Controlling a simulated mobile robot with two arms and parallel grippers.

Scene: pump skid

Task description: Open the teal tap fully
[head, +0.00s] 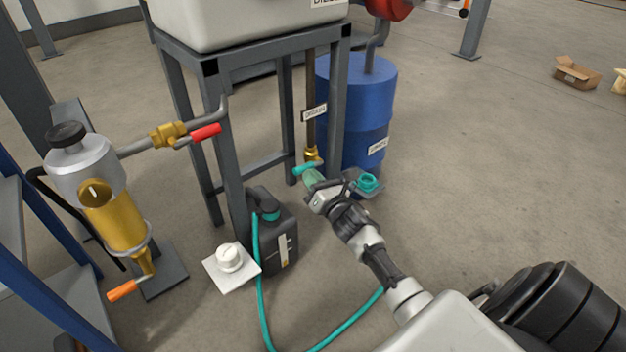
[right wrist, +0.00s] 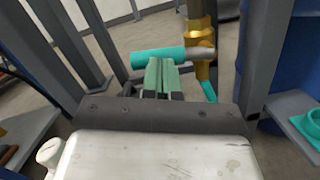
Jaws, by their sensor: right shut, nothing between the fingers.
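The teal tap has a brass body (head: 312,154) at the foot of a brown drain pipe under the white tank. Its teal lever (head: 304,168) sticks out to the left, crosswise to the pipe. In the right wrist view the lever (right wrist: 155,57) lies nearly level, joined by a grey stem to the brass body (right wrist: 200,38). My right gripper (head: 311,176) is shut and empty, its green fingertips at the lever. In the right wrist view the fingertips (right wrist: 163,68) overlap the lever's near side; I cannot tell whether they touch. My left gripper is out of view.
A blue drum (head: 365,110) stands behind the tap. A teal cap (head: 368,182) sits on a small grey shelf to the right. The tank's grey legs (head: 232,150) flank the tap. A black canister (head: 275,230) with a teal hose and a red-handled valve (head: 206,132) are left.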

